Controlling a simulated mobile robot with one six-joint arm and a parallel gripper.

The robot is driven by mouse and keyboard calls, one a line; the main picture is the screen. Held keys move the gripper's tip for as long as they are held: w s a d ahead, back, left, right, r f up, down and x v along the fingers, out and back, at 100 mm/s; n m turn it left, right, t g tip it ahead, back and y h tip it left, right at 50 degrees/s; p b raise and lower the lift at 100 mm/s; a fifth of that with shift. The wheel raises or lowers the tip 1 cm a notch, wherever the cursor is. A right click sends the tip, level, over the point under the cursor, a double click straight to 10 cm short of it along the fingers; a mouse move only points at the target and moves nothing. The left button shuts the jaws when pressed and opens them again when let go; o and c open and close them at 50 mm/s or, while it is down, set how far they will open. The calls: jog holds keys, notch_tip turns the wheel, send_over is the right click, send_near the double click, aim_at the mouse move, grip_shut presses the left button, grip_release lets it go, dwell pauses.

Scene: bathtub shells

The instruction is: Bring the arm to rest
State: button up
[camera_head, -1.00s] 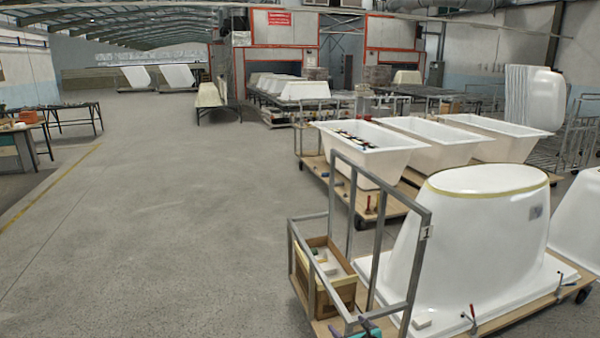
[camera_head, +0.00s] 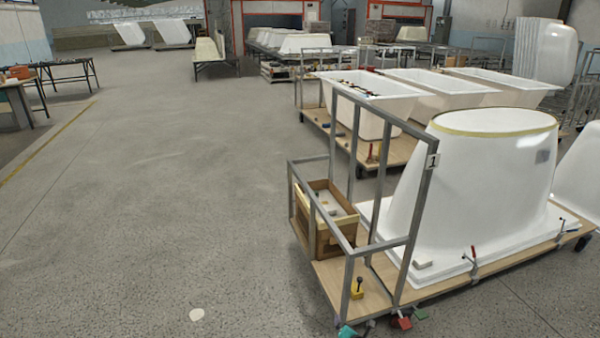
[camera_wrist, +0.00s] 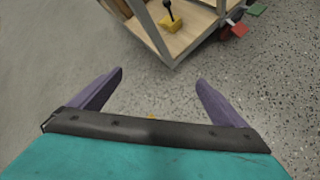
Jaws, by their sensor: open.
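My gripper (camera_wrist: 160,88) shows in the wrist view with its two purple fingers spread apart. Nothing is between them. Beyond the fingertips are the grey floor and the corner of a wooden cart deck (camera_wrist: 190,35). A yellow block with a dark knob (camera_wrist: 172,22) stands on that deck. In the head view a small teal part at the bottom edge, by the cart's front corner, may be part of my gripper; its fingers cannot be made out there.
The cart (camera_head: 372,295) has a grey metal frame (camera_head: 412,220), a wooden box (camera_head: 325,215) and a white upturned tub shell (camera_head: 485,190). Red and green pieces (camera_head: 402,322) sit by its lower edge. A pale flat spot (camera_head: 197,314) lies on the floor. Open floor (camera_head: 170,200) extends left.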

jog(key=s+d+f+m+g+h+b, duration=0.15)
jog(key=s+f+m+g, duration=0.4)
jog(key=s, duration=0.65)
jog(key=s+d+f+m+g+h+b, duration=0.1)
jog(key=s+f+m+g+b, duration=0.15)
jog(key=s+f+m, duration=0.55)
jog(key=s+a+r+m+g+y, duration=0.1)
jog(key=s+m+g, duration=0.1)
jog(key=s+m, duration=0.3)
jog(key=s+a+r+m+g+y, duration=0.1)
jog(key=s+a+r+m+g, duration=0.1)
jog(key=s+m, duration=0.3)
jog(key=s+a+r+m+g+y, duration=0.1)
jog(key=s+m, duration=0.4)
jog(key=s, duration=0.7)
jog(key=shift+a+r+g, duration=0.6)
jog(key=shift+r+g, duration=0.05)
jog(key=shift+g, duration=0.55)
jog(key=shift+c, duration=0.3)
